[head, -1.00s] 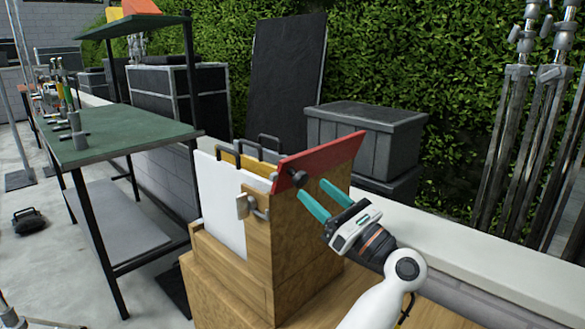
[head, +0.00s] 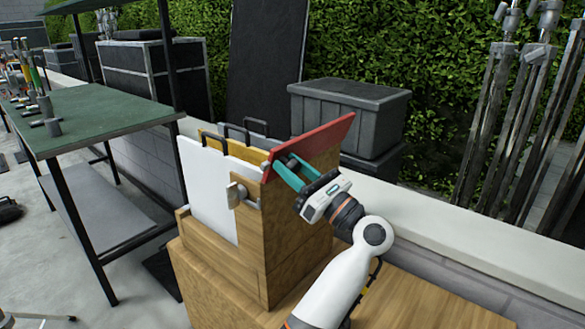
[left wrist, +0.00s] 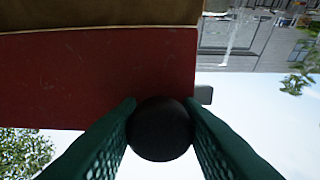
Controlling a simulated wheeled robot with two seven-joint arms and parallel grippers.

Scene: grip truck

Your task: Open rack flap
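The rack is a wooden box (head: 285,235) with a red flap (head: 322,130) tilted along its top. In the left wrist view the red flap (left wrist: 100,75) fills the upper left. A round black knob (left wrist: 160,130) sticks out from it. My left gripper (head: 284,166) is at the flap's near face. In the left wrist view its two teal fingers (left wrist: 161,112) lie on both sides of the knob and appear to touch it, closed on it. The head view partly hides the knob behind the fingers. My right gripper is not in view.
White and yellow boards with black handles stand in the rack, beside a metal latch (head: 236,194). A green table (head: 95,120) stands at left. Grey cases (head: 350,115), a low wall and metal stands (head: 500,130) are behind and right.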

